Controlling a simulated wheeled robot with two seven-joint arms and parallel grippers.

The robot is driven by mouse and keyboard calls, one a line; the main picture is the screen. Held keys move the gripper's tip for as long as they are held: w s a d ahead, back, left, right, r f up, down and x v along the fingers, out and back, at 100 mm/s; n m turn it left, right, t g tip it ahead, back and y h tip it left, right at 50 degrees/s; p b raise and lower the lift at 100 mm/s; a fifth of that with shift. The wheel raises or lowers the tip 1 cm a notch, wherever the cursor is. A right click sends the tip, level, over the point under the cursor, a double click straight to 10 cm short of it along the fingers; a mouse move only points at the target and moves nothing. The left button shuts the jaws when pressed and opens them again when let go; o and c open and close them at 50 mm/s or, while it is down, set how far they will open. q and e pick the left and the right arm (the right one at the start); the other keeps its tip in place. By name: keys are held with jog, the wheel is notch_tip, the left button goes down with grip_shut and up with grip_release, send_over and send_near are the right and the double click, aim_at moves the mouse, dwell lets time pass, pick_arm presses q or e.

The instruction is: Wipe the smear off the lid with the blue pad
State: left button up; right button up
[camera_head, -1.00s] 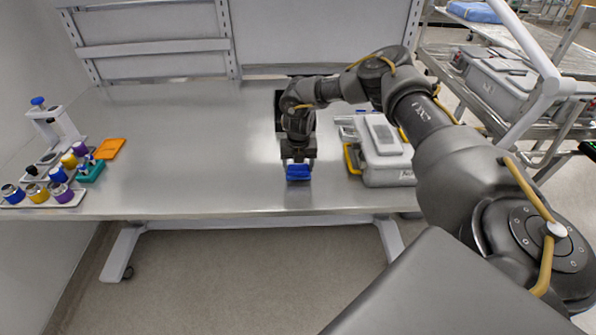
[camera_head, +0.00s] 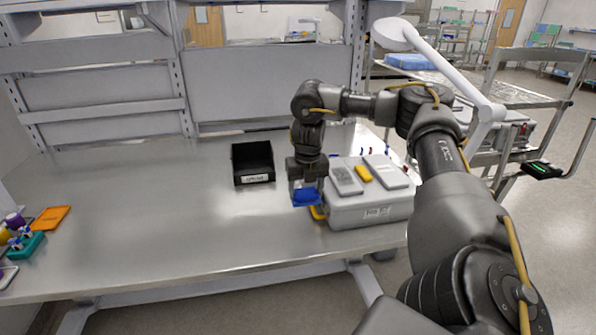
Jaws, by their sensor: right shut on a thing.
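The blue pad (camera_head: 306,198) is held in my right gripper (camera_head: 305,184), which points down and is shut on it. The pad is just left of the grey lidded case (camera_head: 372,212), by its left front corner. I cannot tell whether the pad touches the case or the table. The case's top is the only lid-like surface here, with two pale grey panels and a yellow piece (camera_head: 363,173) on it. I cannot make out a smear. My left gripper is not in view.
A black open bin (camera_head: 253,163) stands on the steel table (camera_head: 150,215) behind and left of the gripper. An orange flat piece (camera_head: 50,219) and a teal rack (camera_head: 25,246) are at the far left. The table's middle is clear. A lamp arm (camera_head: 480,130) stands behind right.

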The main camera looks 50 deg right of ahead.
jog(key=o, duration=0.3)
jog(key=shift+c, duration=0.9)
jog(key=shift+w+a, duration=0.15)
jog(key=shift+a, duration=0.2)
jog(key=w+a+m+g, duration=0.1)
jog(key=w+a+m, duration=0.1)
jog(key=a+m, duration=1.1)
jog(key=s+a+f+m, duration=0.1)
jog(key=s+a, duration=0.1)
jog(key=a, duration=0.4)
jog(key=s+a+f+m, duration=0.1)
jog(key=s+a+m, duration=0.1)
jog(key=a, duration=0.4)
jog(key=s+a+f+m+g, duration=0.1)
jog(key=s+a, duration=0.1)
jog(key=a, duration=0.4)
jog(key=shift+a+f+m+b, duration=0.25)
jog(key=shift+m+b, duration=0.05)
jog(key=shift+b, duration=0.1)
